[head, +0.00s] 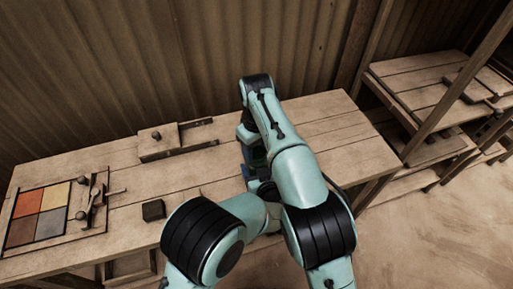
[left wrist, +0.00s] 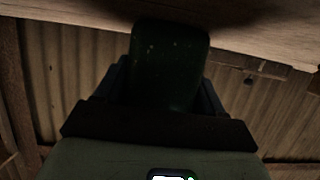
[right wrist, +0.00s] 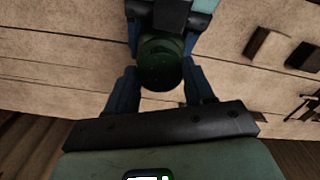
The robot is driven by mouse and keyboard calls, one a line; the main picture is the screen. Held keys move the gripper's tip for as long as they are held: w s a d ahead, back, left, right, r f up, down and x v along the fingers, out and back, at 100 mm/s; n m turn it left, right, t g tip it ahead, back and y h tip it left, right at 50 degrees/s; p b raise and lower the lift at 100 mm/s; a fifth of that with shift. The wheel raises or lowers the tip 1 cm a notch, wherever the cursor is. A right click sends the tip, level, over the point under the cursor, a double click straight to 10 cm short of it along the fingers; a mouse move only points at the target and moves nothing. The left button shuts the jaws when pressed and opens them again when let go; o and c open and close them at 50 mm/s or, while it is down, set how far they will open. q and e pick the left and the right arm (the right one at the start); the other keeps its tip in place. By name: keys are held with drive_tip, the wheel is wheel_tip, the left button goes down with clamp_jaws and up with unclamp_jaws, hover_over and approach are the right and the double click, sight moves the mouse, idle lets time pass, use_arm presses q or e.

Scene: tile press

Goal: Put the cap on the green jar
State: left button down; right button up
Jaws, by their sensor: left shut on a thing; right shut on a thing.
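The green jar (left wrist: 170,65) shows in the left wrist view as a dark green cylinder between my left gripper's fingers (left wrist: 166,88). My left gripper is shut on it. In the right wrist view, my right gripper (right wrist: 161,88) points down and is shut around a dark green rounded thing, apparently the cap (right wrist: 160,62). Part of my left gripper shows just beyond it. In the head view my right gripper (head: 254,163) is partly hidden by my arms, above the table. Jar and cap cannot be made out there, and I cannot tell whether they touch.
The wooden table (head: 345,140) has free room at its right end. A tile board (head: 50,246) with coloured tiles lies at the left. A wooden block with a knob (head: 158,148) stands at the back. A small dark block (head: 153,210) lies in front. Shelves (head: 425,95) stand right.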

drive_tip(key=shift+m, duration=0.7)
drive_tip(key=o, duration=1.2)
drive_tip(key=shift+o, duration=0.2)
drive_tip(key=shift+r, duration=0.1)
drive_tip(key=shift+r, duration=3.7)
use_arm(q)
drive_tip(key=shift+c, duration=0.2)
unclamp_jaws()
